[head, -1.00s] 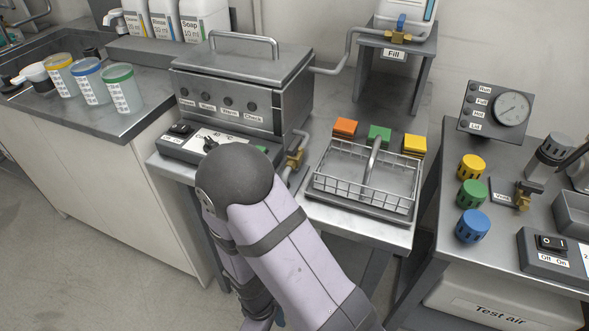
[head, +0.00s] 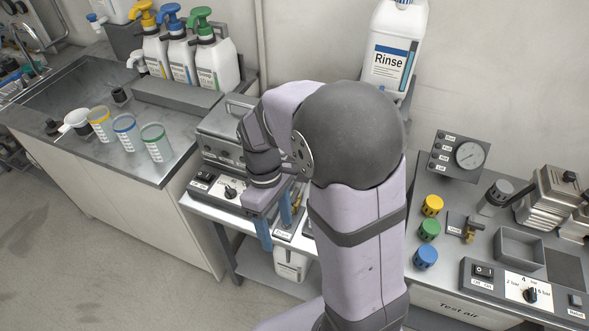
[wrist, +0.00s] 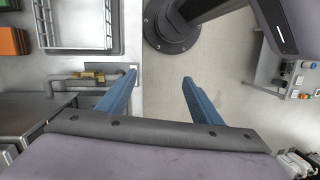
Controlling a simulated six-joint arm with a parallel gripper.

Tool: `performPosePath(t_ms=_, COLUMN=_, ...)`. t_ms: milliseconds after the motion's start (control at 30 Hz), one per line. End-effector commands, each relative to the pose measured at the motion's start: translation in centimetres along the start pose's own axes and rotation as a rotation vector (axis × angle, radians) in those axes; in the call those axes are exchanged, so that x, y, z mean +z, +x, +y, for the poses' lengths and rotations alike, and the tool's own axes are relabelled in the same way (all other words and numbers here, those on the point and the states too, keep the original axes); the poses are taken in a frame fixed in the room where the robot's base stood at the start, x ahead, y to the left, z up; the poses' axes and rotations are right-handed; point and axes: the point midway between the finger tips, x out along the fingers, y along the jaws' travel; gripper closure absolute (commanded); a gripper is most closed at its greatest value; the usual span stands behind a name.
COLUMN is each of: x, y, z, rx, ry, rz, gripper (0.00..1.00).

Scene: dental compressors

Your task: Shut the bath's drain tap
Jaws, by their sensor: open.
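The bath (head: 222,130) is a steel box with a lid handle, on the middle bench, partly hidden behind my arm in the head view. Its brass drain tap (wrist: 92,76) sits on a grey pipe beside the bath in the wrist view. I cannot tell how its lever is turned. In the head view the tap is mostly hidden by my arm. My gripper (head: 274,226) points down at the bench's front edge, beside the bath.
A wire basket (wrist: 75,25) in a tray and an orange block (wrist: 10,41) lie near the tap. A white container (head: 292,264) stands below the bench. The right bench holds coloured caps (head: 429,229) and a gauge panel (head: 458,156). Floor shows beyond the bench edge.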

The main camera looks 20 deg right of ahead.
Motion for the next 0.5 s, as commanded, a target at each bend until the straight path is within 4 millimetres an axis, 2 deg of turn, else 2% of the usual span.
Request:
performPosePath(t_ms=33, x=0.1, y=-2.8, z=1.8, rx=0.012, ry=-0.002, rz=0.032, gripper=0.41)
performPosePath(t_ms=233, x=-0.6, y=-6.0, z=8.7, rx=0.089, ry=-0.059, rz=0.135, gripper=0.41)
performPosePath(t_ms=333, x=-0.6, y=-6.8, z=10.6, rx=0.117, ry=-0.077, rz=0.159, gripper=0.41)
performPosePath(t_ms=500, x=-0.7, y=-7.0, z=11.8, rx=0.136, ry=-0.09, rz=0.173, gripper=0.41)
